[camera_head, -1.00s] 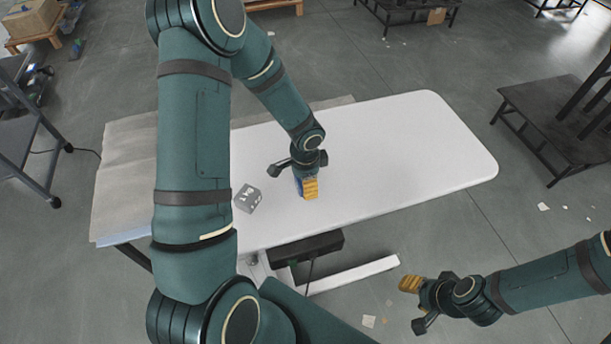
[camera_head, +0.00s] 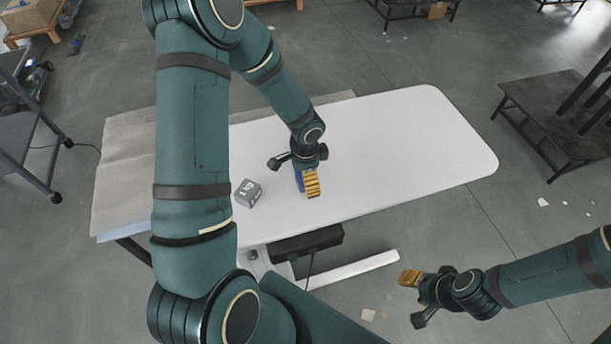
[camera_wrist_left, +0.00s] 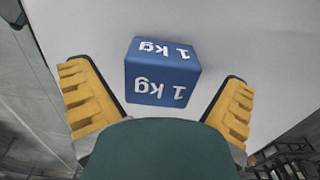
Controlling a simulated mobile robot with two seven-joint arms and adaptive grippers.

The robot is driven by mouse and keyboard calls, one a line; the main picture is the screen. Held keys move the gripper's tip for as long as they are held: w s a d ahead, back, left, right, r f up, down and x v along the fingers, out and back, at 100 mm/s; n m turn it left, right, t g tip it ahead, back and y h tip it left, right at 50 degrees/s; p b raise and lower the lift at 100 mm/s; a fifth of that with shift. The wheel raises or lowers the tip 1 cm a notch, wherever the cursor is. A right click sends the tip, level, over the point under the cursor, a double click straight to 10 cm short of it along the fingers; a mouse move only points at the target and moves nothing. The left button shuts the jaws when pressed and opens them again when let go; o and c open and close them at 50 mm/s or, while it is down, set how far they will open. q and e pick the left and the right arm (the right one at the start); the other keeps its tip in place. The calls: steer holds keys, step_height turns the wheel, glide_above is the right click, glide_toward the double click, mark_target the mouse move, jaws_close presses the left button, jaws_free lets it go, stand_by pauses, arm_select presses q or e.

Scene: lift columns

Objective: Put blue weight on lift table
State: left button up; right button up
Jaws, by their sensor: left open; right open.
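The blue weight (camera_wrist_left: 160,76), marked 1 kg, rests on the white lift table (camera_head: 420,140). My left gripper (camera_head: 308,186) is low over the table with its yellow fingers open. In the left wrist view, the open left gripper (camera_wrist_left: 158,105) has one finger on each side of the blue weight, with gaps to both. In the head view only a small blue patch (camera_head: 299,181) of the weight shows behind the fingers. My right gripper (camera_head: 408,280) is open and empty, off the table's near edge at the lower right.
A grey weight (camera_head: 247,193) sits on the table left of my left gripper. A brown sheet-like surface (camera_head: 125,170) adjoins the table's left end. The table's right part is clear. A dark platform (camera_head: 550,120) stands on the floor at right.

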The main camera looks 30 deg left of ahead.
arm_select(q)
step_height(320, 180, up, 11)
steer(key=p, duration=0.2)
steer(key=shift+p, duration=0.3)
stand_by(0.3)
